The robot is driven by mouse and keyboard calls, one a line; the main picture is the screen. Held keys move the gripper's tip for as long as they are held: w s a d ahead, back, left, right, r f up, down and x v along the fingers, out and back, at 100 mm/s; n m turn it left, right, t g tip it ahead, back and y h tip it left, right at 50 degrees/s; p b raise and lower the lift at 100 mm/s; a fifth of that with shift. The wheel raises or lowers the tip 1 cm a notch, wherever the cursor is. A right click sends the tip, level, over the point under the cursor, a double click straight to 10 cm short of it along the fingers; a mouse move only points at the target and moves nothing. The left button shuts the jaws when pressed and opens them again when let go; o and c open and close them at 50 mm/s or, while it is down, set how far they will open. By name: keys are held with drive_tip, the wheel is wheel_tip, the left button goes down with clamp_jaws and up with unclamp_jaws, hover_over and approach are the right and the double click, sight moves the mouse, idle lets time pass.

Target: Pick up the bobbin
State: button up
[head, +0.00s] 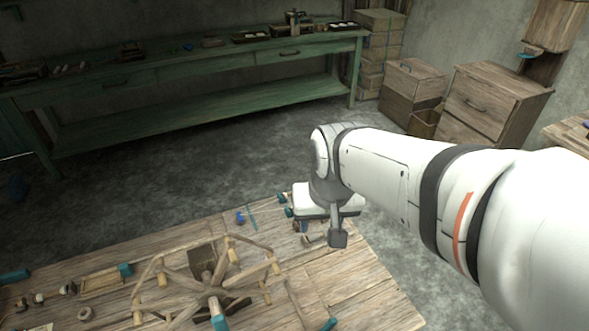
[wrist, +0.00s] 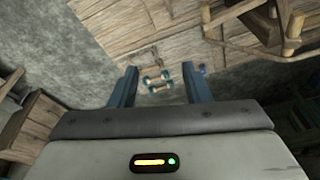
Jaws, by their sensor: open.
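Between the fingers in the wrist view, small spool-like pieces with pale bluish ends (wrist: 157,82) lie on the wooden table. One of them appears to be the bobbin, but they are too small to tell apart surely. My gripper (wrist: 155,72) is open, its two blue fingers apart with nothing held between them. In the head view my gripper hangs over the far right part of the table, and its fingers are mostly hidden. Small teal pieces (head: 283,199) show just left of it. The exact height above the table cannot be told.
A wooden spoked wheel frame (head: 180,246) stands on the table (head: 350,290), left of my gripper. A small blue item (head: 240,218) lies near the far edge. A green workbench (head: 200,128), drawers (head: 490,100) and boxes stand behind, beyond open floor.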

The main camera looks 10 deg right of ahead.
drive_tip(key=w+d+f+m+b, duration=0.1)
drive_tip(key=w+f+m+b, duration=0.3)
drive_tip(key=w+f, duration=0.55)
drive_tip(key=m+b, duration=0.9)
drive_tip(key=m, duration=0.1)
hover_over(321, 234)
drive_tip(key=shift+y, duration=0.3)
drive_tip(key=f, duration=1.8)
drive_tip(key=s+f, duration=0.1)
drive_tip(key=f, duration=0.9)
drive_tip(key=shift+f, duration=0.1)
drive_tip(key=b+x, duration=0.1)
drive_tip(key=x, duration=0.4)
drive_tip(key=shift+d, duration=0.1)
drive_tip(key=shift+c, duration=0.3)
clamp_jaws()
